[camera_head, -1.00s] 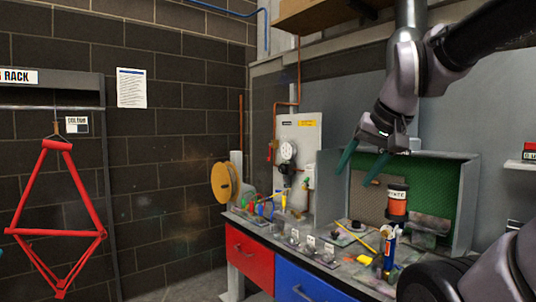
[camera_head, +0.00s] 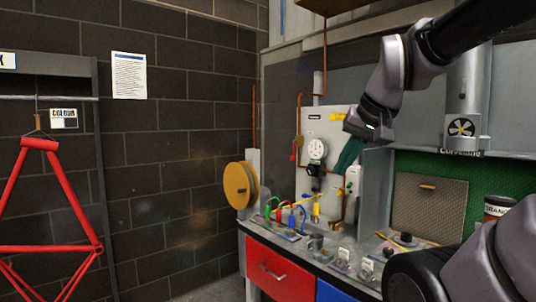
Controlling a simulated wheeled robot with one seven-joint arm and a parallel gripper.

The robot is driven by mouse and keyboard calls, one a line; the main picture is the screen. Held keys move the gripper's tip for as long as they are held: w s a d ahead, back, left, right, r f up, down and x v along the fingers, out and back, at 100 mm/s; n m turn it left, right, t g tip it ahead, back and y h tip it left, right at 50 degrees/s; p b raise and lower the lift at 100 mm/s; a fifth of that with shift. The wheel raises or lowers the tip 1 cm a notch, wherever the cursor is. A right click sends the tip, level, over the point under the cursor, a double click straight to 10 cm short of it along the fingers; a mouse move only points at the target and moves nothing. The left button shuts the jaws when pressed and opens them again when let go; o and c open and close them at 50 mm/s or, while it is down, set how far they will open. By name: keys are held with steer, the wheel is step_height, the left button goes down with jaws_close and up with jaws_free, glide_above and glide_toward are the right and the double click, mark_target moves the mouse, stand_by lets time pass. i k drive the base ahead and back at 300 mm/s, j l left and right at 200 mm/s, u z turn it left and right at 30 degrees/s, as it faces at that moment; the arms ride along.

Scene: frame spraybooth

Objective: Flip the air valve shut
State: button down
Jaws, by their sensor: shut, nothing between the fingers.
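A pale grey panel (camera_head: 335,130) on the back wall carries a round white gauge (camera_head: 317,150) and a black fitting (camera_head: 314,170) below it. A small red-handled fitting (camera_head: 294,155) sits on the copper pipe at the panel's left edge and looks like a valve. A yellow piece (camera_head: 317,208) shows low under the panel. I cannot tell for certain which is the air valve or how its lever stands. My gripper (camera_head: 346,160) has green fingers, shut and empty. It appears in front of the panel's right part, right of the gauge, and hides some of it.
A bench with red (camera_head: 275,267) and blue drawers stands below, with coloured hoses (camera_head: 285,213) and small fittings on top. A yellow reel (camera_head: 239,186) is at the left. A grey booth with green lining (camera_head: 440,180) stands right. A red frame (camera_head: 50,248) hangs far left.

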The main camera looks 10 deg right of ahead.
mark_target(293, 156)
steer(key=i+j, duration=0.45)
steer(key=i, duration=0.15)
steer(key=i+j, duration=0.45)
steer(key=i+j+u, duration=0.1)
steer(key=i+j, duration=0.3)
steer(key=i, duration=0.3)
steer(key=i+j, duration=0.4)
steer(key=i, duration=0.2)
